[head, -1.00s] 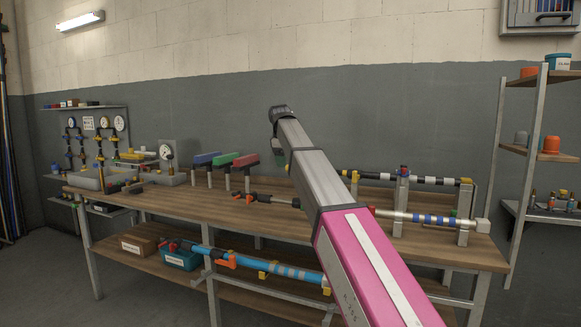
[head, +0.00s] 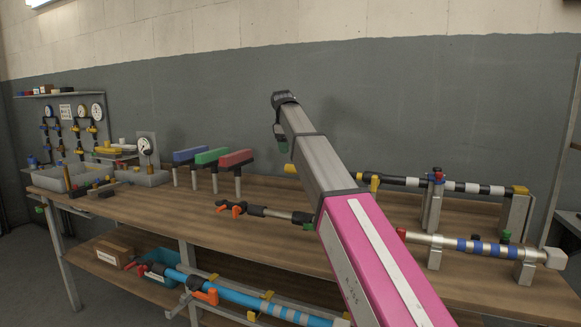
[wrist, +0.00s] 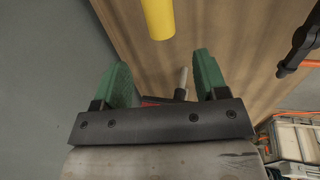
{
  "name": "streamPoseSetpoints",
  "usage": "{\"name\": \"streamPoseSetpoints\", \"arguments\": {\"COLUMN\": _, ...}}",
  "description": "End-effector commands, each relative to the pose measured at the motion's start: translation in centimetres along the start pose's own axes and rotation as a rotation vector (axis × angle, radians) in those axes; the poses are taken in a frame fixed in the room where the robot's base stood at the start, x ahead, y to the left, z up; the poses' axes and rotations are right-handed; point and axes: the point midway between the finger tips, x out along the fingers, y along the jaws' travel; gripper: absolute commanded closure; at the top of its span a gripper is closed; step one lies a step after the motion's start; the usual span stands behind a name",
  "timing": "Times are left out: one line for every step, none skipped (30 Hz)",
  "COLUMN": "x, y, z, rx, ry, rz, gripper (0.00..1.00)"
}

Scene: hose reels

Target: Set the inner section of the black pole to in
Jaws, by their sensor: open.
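The black pole (head: 405,181) lies level along the back of the bench on grey posts. It has white bands, a yellow collar near my arm and a yellow fitting at its right end. My arm hides part of it. A yellow end (head: 291,169) shows left of my arm, apparently the same pole's tip. In the wrist view a yellow cylinder (wrist: 157,18), likely this tip, is just beyond my fingertips, apart from them. My gripper (wrist: 161,80) is open and empty, with green fingers. In the head view it is mostly hidden behind my wrist.
Blue, green and red brush-like heads (head: 212,156) stand on posts to the left. A silver pole with blue bands (head: 480,247) lies in front. An orange-handled pole (head: 262,211) lies mid-bench. A blue pole (head: 260,303) is on the lower shelf.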

Motion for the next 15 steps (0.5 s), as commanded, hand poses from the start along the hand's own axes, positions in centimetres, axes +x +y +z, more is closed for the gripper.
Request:
{"name": "streamPoseSetpoints", "arguments": {"x": 0.6, "y": -0.1, "z": 0.1, "rx": 0.000, "ry": -0.001, "rz": -0.001, "gripper": 0.33}}
{"name": "streamPoseSetpoints", "arguments": {"x": 0.9, "y": -0.1, "z": 0.1, "rx": 0.000, "ry": -0.001, "rz": -0.001, "gripper": 0.33}}
{"name": "streamPoseSetpoints", "arguments": {"x": 1.5, "y": -0.1, "z": 0.1, "rx": 0.000, "ry": -0.001, "rz": -0.002, "gripper": 0.33}}
{"name": "streamPoseSetpoints", "arguments": {"x": 2.0, "y": -0.1, "z": 0.1, "rx": 0.000, "ry": -0.001, "rz": -0.002, "gripper": 0.33}}
{"name": "streamPoseSetpoints", "arguments": {"x": 2.5, "y": -0.1, "z": 0.1, "rx": 0.000, "ry": -0.001, "rz": -0.002, "gripper": 0.33}}
{"name": "streamPoseSetpoints", "arguments": {"x": 3.2, "y": -0.1, "z": 0.1, "rx": 0.000, "ry": -0.001, "rz": -0.001, "gripper": 0.33}}
{"name": "streamPoseSetpoints", "arguments": {"x": 3.8, "y": -0.1, "z": 0.1, "rx": 0.000, "ry": -0.001, "rz": -0.002, "gripper": 0.33}}
{"name": "streamPoseSetpoints", "arguments": {"x": 4.3, "y": -0.1, "z": 0.1, "rx": 0.000, "ry": -0.002, "rz": -0.002, "gripper": 0.33}}
{"name": "streamPoseSetpoints", "arguments": {"x": 5.1, "y": -0.1, "z": 0.1, "rx": 0.000, "ry": -0.002, "rz": -0.002, "gripper": 0.33}}
{"name": "streamPoseSetpoints", "arguments": {"x": 5.7, "y": -0.1, "z": 0.1, "rx": 0.000, "ry": -0.001, "rz": -0.002, "gripper": 0.33}}
{"name": "streamPoseSetpoints", "arguments": {"x": 6.2, "y": -0.1, "z": 0.1, "rx": 0.000, "ry": -0.001, "rz": -0.001, "gripper": 0.33}}
{"name": "streamPoseSetpoints", "arguments": {"x": 6.8, "y": -0.1, "z": 0.1, "rx": 0.000, "ry": -0.001, "rz": -0.001, "gripper": 0.33}}
{"name": "streamPoseSetpoints", "arguments": {"x": 7.2, "y": -0.1, "z": 0.1, "rx": 0.000, "ry": -0.001, "rz": -0.002, "gripper": 0.33}}
{"name": "streamPoseSetpoints", "arguments": {"x": 7.7, "y": -0.1, "z": 0.1, "rx": 0.000, "ry": -0.001, "rz": -0.002, "gripper": 0.33}}
{"name": "streamPoseSetpoints", "arguments": {"x": 8.3, "y": -0.1, "z": 0.1, "rx": 0.000, "ry": -0.001, "rz": -0.001, "gripper": 0.33}}
